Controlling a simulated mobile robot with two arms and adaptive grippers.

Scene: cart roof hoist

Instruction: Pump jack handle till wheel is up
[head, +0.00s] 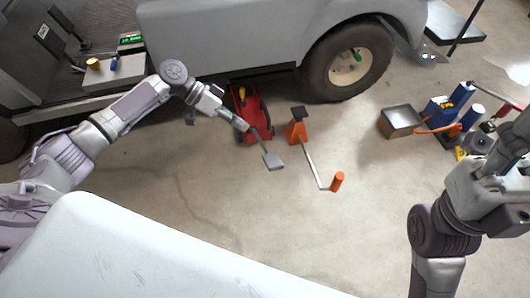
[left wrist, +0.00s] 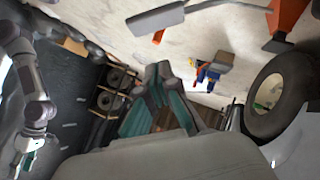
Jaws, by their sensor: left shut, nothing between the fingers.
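A red floor jack (head: 266,100) stands on the concrete at the vehicle's sill. Its short handle ends in a flat grey pad (head: 273,161); a flat grey pad also shows in the left wrist view (left wrist: 156,18). My left gripper (head: 241,124) is shut and empty, over the jack beside the upper part of the handle; I cannot tell whether they touch. Its fingers also show in the left wrist view (left wrist: 160,84). The wheel (head: 347,62), with dark tyre and cream hub, is right of the jack; any gap below it is unclear. My right arm is at the right; its fingers are not visible.
An orange stand (head: 297,128) is right of the jack. A grey rod with an orange grip (head: 337,182) lies near it. A white surface (head: 150,250) fills the lower left.

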